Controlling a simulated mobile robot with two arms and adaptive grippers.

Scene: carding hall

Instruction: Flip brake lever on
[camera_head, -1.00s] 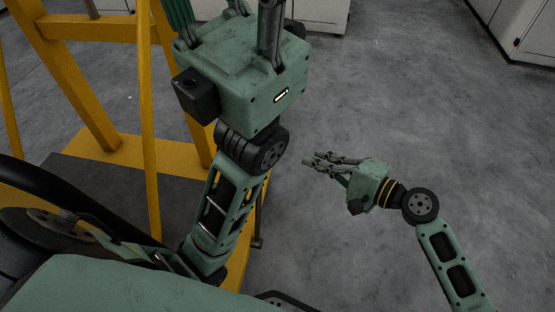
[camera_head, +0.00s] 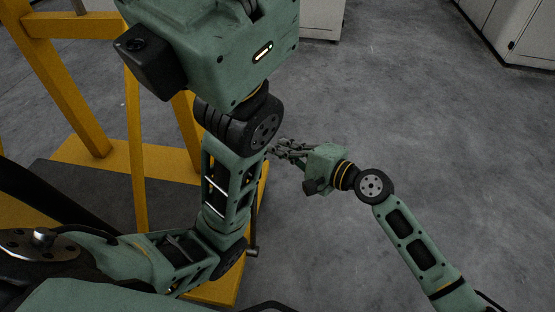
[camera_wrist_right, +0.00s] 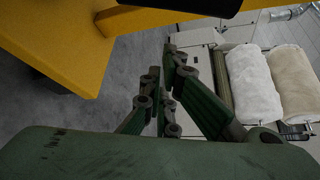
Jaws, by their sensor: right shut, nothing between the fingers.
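My right gripper (camera_head: 280,149) is in the middle of the head view, shut and empty, beside my left forearm and near the right edge of the yellow platform. Its fingers also show in the right wrist view (camera_wrist_right: 165,95), with nothing between them. A thin dark rod (camera_head: 254,230) with a small end piece stands at the platform's right edge. I cannot tell whether it is the brake lever, or its position. My left gripper (camera_head: 252,8) is at the top of the head view; its body is large and close, its fingers cut off by the picture edge.
The yellow frame (camera_head: 135,140) with a dark deck (camera_head: 85,195) fills the left side; its yellow edge also shows in the right wrist view (camera_wrist_right: 60,45). White cabinets (camera_head: 520,30) stand at the back. Pale rolls (camera_wrist_right: 252,85) show in the right wrist view. Grey floor is clear at right.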

